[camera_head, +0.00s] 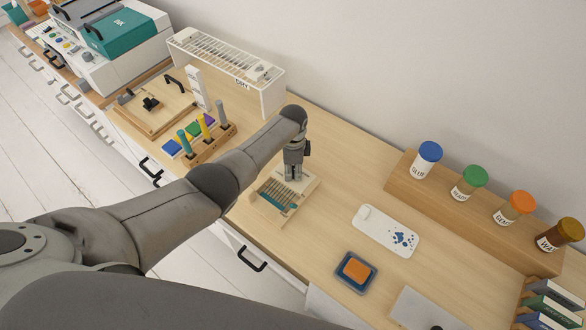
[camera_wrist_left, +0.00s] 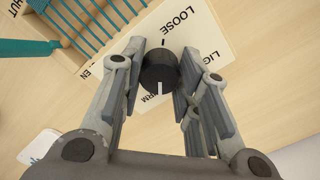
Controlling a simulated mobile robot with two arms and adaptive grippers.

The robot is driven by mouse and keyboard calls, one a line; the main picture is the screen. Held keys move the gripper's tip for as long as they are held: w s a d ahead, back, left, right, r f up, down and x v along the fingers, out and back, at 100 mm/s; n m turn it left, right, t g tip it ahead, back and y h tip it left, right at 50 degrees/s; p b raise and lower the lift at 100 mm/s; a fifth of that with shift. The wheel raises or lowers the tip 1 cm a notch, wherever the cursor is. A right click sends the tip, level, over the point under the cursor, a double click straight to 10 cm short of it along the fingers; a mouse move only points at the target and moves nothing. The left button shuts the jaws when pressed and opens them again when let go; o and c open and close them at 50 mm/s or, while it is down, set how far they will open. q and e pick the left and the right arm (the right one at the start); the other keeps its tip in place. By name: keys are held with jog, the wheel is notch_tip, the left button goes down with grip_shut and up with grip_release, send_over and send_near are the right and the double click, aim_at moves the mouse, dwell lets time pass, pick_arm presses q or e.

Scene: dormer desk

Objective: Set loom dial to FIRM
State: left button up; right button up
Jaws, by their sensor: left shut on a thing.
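The small loom (camera_head: 262,212) stands on the desk, a wooden frame with pale warp threads and a teal woven part. The wrist view shows its white dial plate (camera_wrist_left: 208,40), with LOOSE at the top, a partly hidden LIGHT label at right, letters EN at left and RM below. The black round dial (camera_wrist_left: 158,72) has a white pointer mark facing down in the picture, toward the label ending in RM. My left gripper (camera_wrist_left: 160,75) is shut on the dial, a finger on either side. In the head view it (camera_head: 292,177) reaches down at the loom's back. My right gripper is out of view.
A peg rack (camera_head: 222,140) and white wire-topped box (camera_head: 240,75) stand left of the loom. A white card (camera_head: 375,222) and a blue tray with an orange block (camera_head: 355,270) lie to the right. Several lidded jars stand on a wooden riser (camera_head: 405,180) along the wall.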

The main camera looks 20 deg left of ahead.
aim_at(293, 169)
pick_arm(q)
jog(key=shift+m, duration=0.6)
jog(key=o, duration=1)
jog(key=shift+o, duration=0.2)
notch_tip(293, 169, up, 12)
dwell(0.4)
